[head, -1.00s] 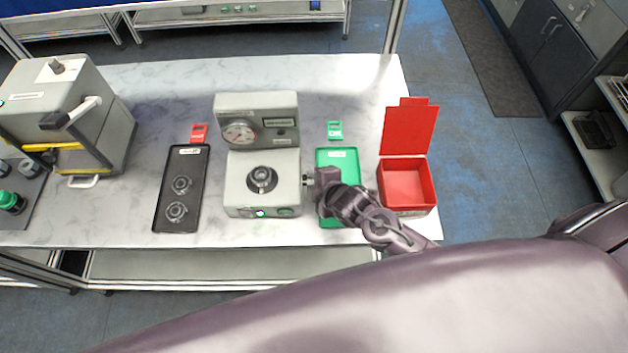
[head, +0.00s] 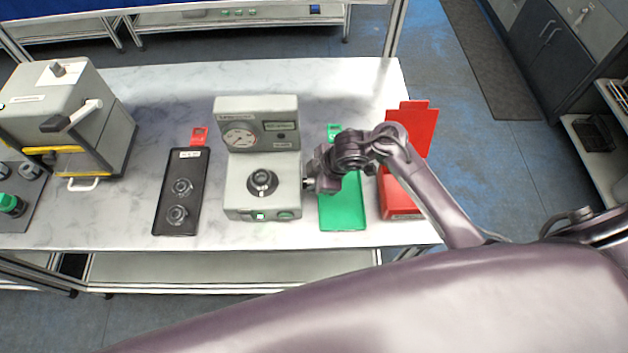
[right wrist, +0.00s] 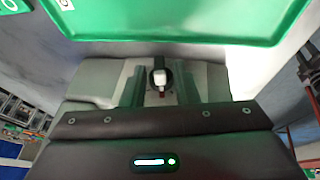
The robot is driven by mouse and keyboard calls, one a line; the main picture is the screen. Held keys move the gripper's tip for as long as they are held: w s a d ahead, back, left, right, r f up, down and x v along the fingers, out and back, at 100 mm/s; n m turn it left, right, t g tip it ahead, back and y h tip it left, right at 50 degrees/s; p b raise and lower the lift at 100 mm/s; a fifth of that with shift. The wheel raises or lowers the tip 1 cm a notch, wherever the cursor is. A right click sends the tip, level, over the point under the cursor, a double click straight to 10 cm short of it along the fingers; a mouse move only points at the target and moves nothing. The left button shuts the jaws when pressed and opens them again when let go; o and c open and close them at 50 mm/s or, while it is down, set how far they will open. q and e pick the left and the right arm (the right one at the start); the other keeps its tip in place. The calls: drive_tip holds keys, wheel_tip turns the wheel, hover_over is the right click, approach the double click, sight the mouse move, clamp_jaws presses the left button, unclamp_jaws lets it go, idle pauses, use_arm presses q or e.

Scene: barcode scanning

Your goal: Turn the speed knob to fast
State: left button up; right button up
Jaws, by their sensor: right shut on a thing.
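The grey machine (head: 236,195) stands mid-table with a dial gauge (head: 238,138) on its upright rear part and a black round holder (head: 262,182) on top. The speed knob sticks out of its right side. In the right wrist view the knob (right wrist: 159,78) shows a pale end and a red mark between the two fingers. My right gripper (head: 310,181) comes at the machine's right side and is shut on this knob. In the head view the gripper mostly hides the knob, so its setting cannot be read. My left gripper is not in view.
A green tray (head: 343,212) lies under my right wrist. A red open box (head: 400,205) stands right of it, partly behind my arm. A black tray (head: 170,217) with two round parts lies left of the machine. A grey lever device (head: 95,110) stands further left.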

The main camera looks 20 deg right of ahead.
drive_tip(key=g, duration=0.2)
drive_tip(key=w+m+g+y, duration=0.1)
drive_tip(key=g, duration=0.1)
drive_tip(key=shift+w+d, duration=0.1)
drive_tip(key=shift+d, duration=0.2)
drive_tip(key=shift+w+g+b, duration=0.1)
drive_tip(key=shift+g+b, duration=0.25)
drive_tip(key=shift+g, duration=0.15)
drive_tip(key=shift+w+f+g+y+b, duration=0.1)
drive_tip(key=shift+f+g+y+b, duration=0.05)
drive_tip(key=shift+g+y+b, duration=0.25)
drive_tip(key=shift+f+b, duration=0.1)
drive_tip(key=shift+b, duration=0.25)
drive_tip(key=g+b, duration=0.2)
drive_tip(key=b, duration=0.4)
drive_tip(key=m+g+y+b, duration=0.1)
drive_tip(key=b, duration=0.6)
drive_tip(key=shift+w+f+g, duration=0.2)
drive_tip(key=shift+f+g, duration=0.15)
drive_tip(key=shift+g, duration=0.05)
drive_tip(key=shift+r+y+b, duration=0.2)
drive_tip(key=shift+y+b, duration=0.1)
drive_tip(key=shift+b, duration=0.2)
drive_tip(key=o, duration=0.6)
drive_tip(key=shift+o, duration=0.2)
drive_tip(key=shift+a, duration=0.15)
